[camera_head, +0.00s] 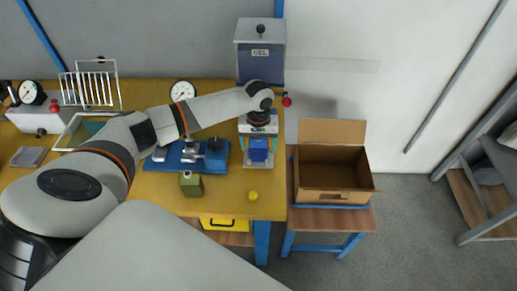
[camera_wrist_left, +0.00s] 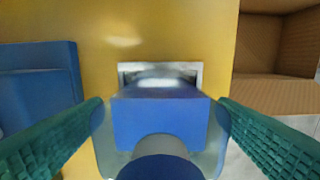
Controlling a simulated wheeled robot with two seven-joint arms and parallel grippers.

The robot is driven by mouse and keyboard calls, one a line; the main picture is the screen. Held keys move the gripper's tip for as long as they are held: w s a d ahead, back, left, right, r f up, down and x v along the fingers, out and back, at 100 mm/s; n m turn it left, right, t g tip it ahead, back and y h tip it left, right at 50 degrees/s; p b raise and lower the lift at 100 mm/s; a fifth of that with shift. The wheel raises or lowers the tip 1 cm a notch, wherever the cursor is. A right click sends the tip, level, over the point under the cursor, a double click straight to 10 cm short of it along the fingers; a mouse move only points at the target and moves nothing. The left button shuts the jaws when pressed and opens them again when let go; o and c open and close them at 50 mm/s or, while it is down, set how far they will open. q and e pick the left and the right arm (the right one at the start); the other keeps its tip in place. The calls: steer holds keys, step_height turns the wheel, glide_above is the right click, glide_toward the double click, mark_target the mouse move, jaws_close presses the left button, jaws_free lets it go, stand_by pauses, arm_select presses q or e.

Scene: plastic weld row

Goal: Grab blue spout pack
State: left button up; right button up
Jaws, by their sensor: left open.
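The blue spout pack (camera_head: 259,147) is at the right part of the yellow workbench, below my left gripper (camera_head: 259,158). In the left wrist view the pack (camera_wrist_left: 160,115) shows a blue body with a round blue-grey spout toward the camera and clear edges. The two teal fingers of my left gripper (camera_wrist_left: 160,122) are open, one on each side of the pack. Their tips are close to its edges; I cannot tell whether they touch it. A light metal piece (camera_wrist_left: 190,68) shows just behind the pack. My right gripper is not in view.
An open cardboard box (camera_head: 335,178) stands on a small table right of the bench. A blue fixture (camera_head: 180,157) is left of the pack, with a green block (camera_head: 191,185) in front. A grey GEL dispenser (camera_head: 260,55) stands behind.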

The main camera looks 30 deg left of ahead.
arm_select(q)
steer(key=shift+c, duration=0.3)
steer(key=c, duration=1.1)
steer(key=shift+r, duration=0.1)
